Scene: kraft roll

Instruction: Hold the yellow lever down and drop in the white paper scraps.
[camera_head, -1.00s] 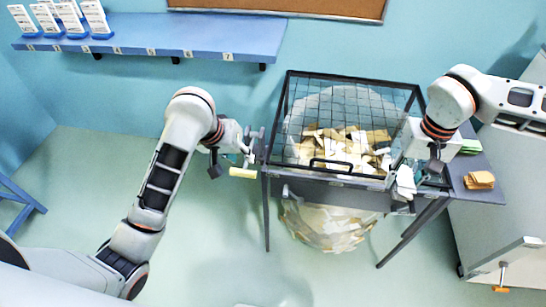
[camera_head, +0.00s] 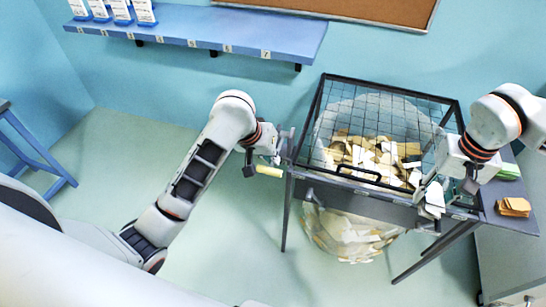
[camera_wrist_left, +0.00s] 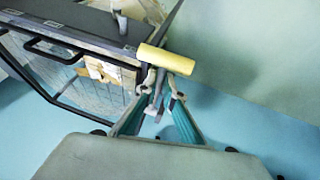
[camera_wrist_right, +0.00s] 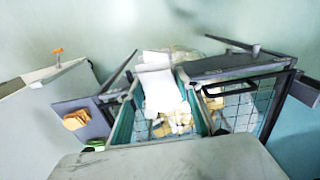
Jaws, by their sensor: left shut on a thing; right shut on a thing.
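The yellow lever (camera_head: 268,170) sticks out at the left side of the mesh-topped bin stand. My left gripper (camera_head: 282,146) is at it, and the left wrist view shows the yellow grip (camera_wrist_left: 165,60) just past my fingertips, which are shut on the lever. Exactly where the fingers touch it is hard to see. The white paper scraps (camera_head: 432,198) are in my right gripper (camera_head: 440,178), at the front right of the stand. In the right wrist view the scraps (camera_wrist_right: 158,85) form a white bundle between the fingers.
The mesh lid (camera_head: 385,120) with a black handle covers a heap of white and tan scraps (camera_head: 375,155). A clear bag (camera_head: 350,235) hangs below. Tan cards (camera_head: 514,207) and green cards (camera_head: 508,171) lie on the right side shelf. A blue wall shelf (camera_head: 215,30) is behind.

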